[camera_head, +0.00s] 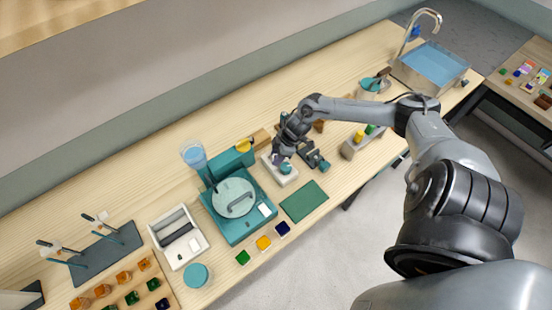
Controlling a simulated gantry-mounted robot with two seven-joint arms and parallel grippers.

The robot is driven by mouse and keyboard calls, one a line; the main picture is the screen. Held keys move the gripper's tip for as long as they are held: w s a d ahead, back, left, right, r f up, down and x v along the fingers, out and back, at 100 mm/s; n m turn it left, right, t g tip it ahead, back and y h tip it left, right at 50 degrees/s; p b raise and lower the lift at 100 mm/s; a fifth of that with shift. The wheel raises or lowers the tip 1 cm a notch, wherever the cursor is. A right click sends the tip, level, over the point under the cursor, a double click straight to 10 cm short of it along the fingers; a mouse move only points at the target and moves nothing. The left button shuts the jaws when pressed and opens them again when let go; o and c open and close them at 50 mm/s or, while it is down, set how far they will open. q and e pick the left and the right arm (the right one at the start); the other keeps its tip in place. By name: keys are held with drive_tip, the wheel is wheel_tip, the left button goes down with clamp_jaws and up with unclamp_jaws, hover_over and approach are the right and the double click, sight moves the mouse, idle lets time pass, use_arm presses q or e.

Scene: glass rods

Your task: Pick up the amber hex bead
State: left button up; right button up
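A small amber piece (263,243) lies on the table's front part, between a green piece (243,257) and a dark blue piece (283,228). It looks like the amber hex bead, but its exact shape is too small to tell. My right gripper (281,159) is well behind and above the amber piece, apart from it. It points down over a small white stand (283,176) with a teal round part (285,169). Its fingers are small and dark, so I cannot tell whether they are open or shut. My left gripper is not in view.
A teal machine with a round lid (235,197) stands left of the white stand. A green mat (304,201) lies right of the amber piece. A white tray (178,236), a teal disc (196,275) and a wooden rack (122,289) with several coloured pieces are at left.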

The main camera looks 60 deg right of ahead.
drive_tip(key=c, duration=0.7)
drive_tip(key=shift+r, duration=0.1)
